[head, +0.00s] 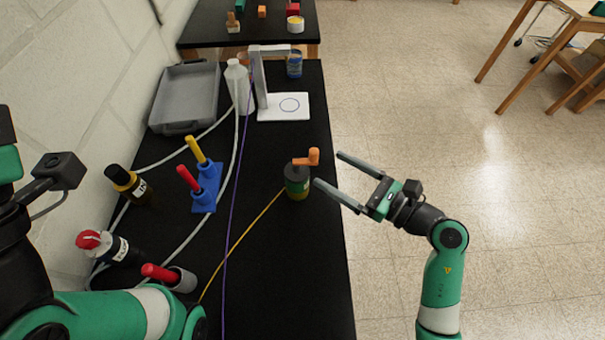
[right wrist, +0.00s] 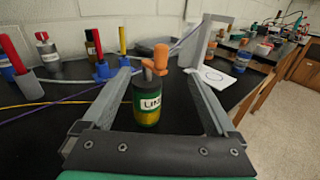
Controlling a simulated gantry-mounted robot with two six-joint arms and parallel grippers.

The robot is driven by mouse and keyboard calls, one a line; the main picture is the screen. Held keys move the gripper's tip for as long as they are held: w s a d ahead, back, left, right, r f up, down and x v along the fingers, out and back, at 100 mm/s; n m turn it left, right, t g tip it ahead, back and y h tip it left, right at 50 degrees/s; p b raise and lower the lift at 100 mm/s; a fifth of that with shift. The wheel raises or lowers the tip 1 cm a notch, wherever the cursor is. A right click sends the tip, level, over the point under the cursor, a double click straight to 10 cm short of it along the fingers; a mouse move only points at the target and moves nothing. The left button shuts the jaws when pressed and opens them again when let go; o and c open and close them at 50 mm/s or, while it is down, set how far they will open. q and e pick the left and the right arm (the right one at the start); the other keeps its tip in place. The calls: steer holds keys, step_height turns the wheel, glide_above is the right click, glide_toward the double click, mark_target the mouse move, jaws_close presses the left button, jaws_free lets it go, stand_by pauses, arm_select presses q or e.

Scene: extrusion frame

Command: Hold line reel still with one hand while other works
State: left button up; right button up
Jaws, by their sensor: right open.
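The line reel (head: 297,182) is a green and yellow cylinder with a dark top and an orange crank handle (head: 313,157). It stands upright near the right edge of the black table. In the right wrist view the reel (right wrist: 147,108) shows a white label and sits between and beyond the open fingers. My right gripper (head: 329,169) is open, just right of the reel, its fingertips pointing toward it and apart from it. A yellow line (head: 253,224) runs from the reel toward the table front. My left arm shows at lower left; its gripper is out of view.
A blue holder (head: 206,188) with red and yellow handles, bottles (head: 128,186), a grey tray (head: 184,97) and a white stand (head: 284,106) are on the table. A purple line (head: 234,190) and pale tubing cross it. Floor is open to the right.

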mark_target(307, 190)
steer(key=f+g, duration=0.1)
steer(key=f, duration=0.2)
steer(key=s+f+g+h, duration=0.1)
steer(key=f, duration=0.2)
steer(key=s+f+n, duration=0.1)
steer(key=f, duration=0.2)
steer(key=shift+s+d+g, duration=0.1)
steer(key=shift+d+g, duration=0.1)
steer(key=shift+g, duration=0.2)
steer(key=shift+w+a+f+b, duration=0.15)
steer(key=shift+w+a+b, duration=0.1)
steer(key=shift+b, duration=0.15)
steer(key=b+x, duration=0.5)
steer(key=x, duration=0.3)
steer(key=shift+w+a+f, duration=0.15)
arm_select(q)
step_height(307, 190, down, 6)
arm_select(e)
steer(key=shift+w+a, duration=0.25)
steer(key=shift+a, duration=0.05)
arm_select(q)
steer(key=shift+f, duration=0.1)
arm_select(e)
steer(key=c, duration=0.8)
arm_select(q)
steer(key=shift+c, duration=0.2)
arm_select(e)
steer(key=shift+c, duration=0.2)
